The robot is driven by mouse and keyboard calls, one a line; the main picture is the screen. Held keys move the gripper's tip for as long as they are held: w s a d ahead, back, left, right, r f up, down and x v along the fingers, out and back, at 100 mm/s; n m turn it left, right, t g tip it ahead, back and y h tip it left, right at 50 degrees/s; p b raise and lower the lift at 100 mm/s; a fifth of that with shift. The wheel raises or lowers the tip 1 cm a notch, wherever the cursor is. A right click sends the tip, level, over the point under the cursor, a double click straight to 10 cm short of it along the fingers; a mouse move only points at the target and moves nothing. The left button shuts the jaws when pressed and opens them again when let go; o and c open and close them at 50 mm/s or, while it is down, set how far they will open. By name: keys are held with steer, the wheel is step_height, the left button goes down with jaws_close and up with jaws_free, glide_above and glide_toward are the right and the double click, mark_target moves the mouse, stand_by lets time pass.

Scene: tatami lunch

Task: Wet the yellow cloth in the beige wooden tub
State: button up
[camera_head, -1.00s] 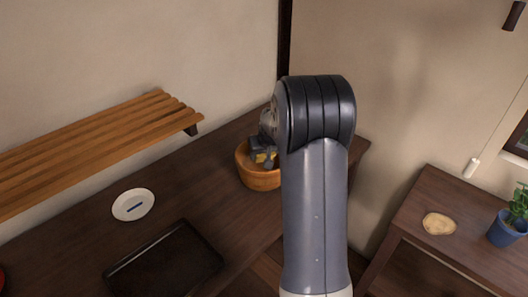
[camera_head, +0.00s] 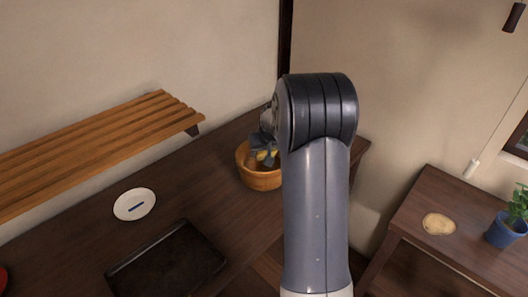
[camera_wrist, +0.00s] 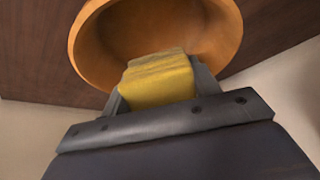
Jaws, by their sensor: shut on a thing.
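The yellow cloth (camera_wrist: 157,80) is held between the two fingers of my gripper (camera_wrist: 160,90), which is shut on it. The beige wooden tub (camera_head: 262,179) stands on the dark table, partly hidden behind my arm in the head view. In the wrist view the tub (camera_wrist: 88,42) lies just beyond the cloth, its open inside showing. In the head view my gripper (camera_head: 266,153) and the cloth (camera_head: 266,156) are at the tub's mouth, about at rim height. I cannot tell whether the cloth is wet, and no water surface is clear.
A white plate (camera_head: 120,207) with a small blue item and a dark tray (camera_head: 165,262) are on the table (camera_head: 205,190) left of the tub. A slatted wooden shelf (camera_head: 90,148) is on the wall. A side table (camera_head: 425,262) at right bears a beige round item and a potted plant.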

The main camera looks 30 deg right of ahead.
steer(key=shift+r+p, duration=1.45)
steer(key=shift+r, duration=1.15)
steer(key=shift+r+p, duration=1.35)
steer(key=shift+r, duration=0.7)
steer(key=shift+f, duration=0.1)
